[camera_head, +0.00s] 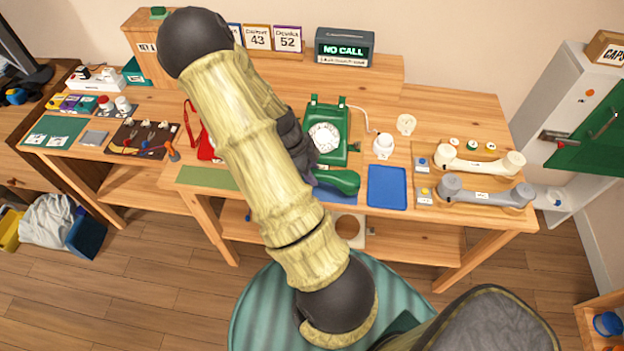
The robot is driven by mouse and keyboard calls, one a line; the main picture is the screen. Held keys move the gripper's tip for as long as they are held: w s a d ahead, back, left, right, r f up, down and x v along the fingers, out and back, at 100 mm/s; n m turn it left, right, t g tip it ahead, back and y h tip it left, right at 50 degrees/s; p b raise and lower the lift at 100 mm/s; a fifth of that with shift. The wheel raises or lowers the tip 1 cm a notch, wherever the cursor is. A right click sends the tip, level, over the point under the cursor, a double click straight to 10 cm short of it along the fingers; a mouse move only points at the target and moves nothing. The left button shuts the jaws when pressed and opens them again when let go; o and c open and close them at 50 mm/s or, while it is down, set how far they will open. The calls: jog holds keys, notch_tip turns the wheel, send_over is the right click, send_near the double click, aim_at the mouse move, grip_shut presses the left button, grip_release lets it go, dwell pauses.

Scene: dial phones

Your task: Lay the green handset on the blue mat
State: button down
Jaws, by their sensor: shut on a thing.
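The green handset (340,182) is in front of the green dial phone (327,133), partly hidden by my arm. My gripper (310,170) is mostly hidden behind my arm; its dark body comes down to the handset's left end, and it is shut on the handset. A blue flat surface (338,196) shows just under the handset's front edge; I cannot tell whether the handset touches it. A separate blue rectangle with a rim (387,187) lies bare just to the right.
A red phone (206,148) is left of my arm. Cream (478,160) and grey (485,191) handsets lie on a wooden board at the right. A white cup-like item (383,146) stands behind the bare blue rectangle. A green mat (206,178) lies at the front left.

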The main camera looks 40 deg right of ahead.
jog(key=shift+f, duration=1.85)
jog(key=c, duration=1.1)
grip_release()
jog(key=shift+f, duration=0.1)
jog(key=v, duration=1.2)
jog(key=shift+s, duration=0.15)
